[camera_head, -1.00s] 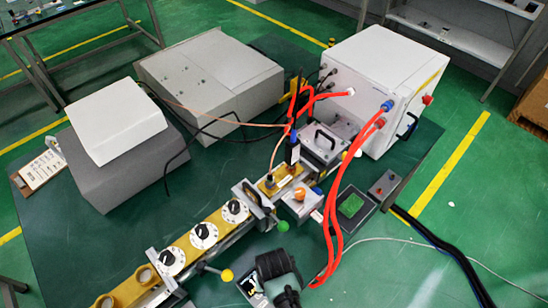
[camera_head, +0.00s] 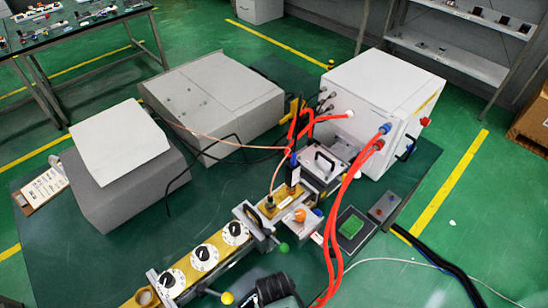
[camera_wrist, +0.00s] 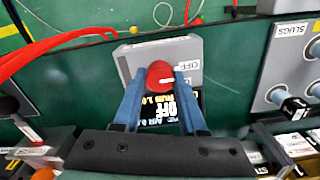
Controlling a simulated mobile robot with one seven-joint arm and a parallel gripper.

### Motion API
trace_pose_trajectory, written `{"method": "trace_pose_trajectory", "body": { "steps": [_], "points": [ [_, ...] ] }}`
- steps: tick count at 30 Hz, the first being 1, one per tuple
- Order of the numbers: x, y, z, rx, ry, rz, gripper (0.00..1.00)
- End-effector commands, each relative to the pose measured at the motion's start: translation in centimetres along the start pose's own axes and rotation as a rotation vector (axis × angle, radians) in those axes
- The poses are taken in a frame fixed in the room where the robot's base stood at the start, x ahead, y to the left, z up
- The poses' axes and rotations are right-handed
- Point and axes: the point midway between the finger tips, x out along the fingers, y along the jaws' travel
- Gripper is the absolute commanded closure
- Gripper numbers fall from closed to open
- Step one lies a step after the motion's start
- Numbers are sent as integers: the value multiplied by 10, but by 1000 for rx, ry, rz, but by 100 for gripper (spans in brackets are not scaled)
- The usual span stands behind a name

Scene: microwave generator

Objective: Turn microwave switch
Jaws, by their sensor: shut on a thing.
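In the wrist view a red knob (camera_wrist: 160,76) stands on a grey switch box (camera_wrist: 193,50) with OFF labels. My gripper (camera_wrist: 160,73) has its two blue fingers on either side of the red knob and is shut on it. The fingers and the dark palm hide part of the box and its lower label. In the head view a dark part of my arm end (camera_head: 275,291) shows at the bottom edge. The red knob cannot be made out there.
Red hoses (camera_head: 345,190) run down close to the right of my arm end; they also show in the wrist view (camera_wrist: 55,42). A grey SLUGS panel (camera_wrist: 278,70) stands at right. A waveguide with dials (camera_head: 204,258) lies left; a white cabinet (camera_head: 375,110) stands behind.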

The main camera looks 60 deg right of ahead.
Motion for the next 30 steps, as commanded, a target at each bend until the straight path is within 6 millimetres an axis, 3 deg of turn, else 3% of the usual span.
{"method": "trace_pose_trajectory", "body": {
  "steps": [6, 7, 9, 20, 26, 30],
  "points": [
    [-1, 0, -1, -3, 3, 1, 100],
    [-1, 0, -1, -3, 3, 1, 57],
    [-1, 0, -1, -3, 3, 1, 46],
    [-3, 0, -1, -1, 2, 1, 46],
    [-26, 0, -1, -2, 4, 2, 46],
    [-52, 0, -1, -3, 6, 1, 46]
  ]
}}
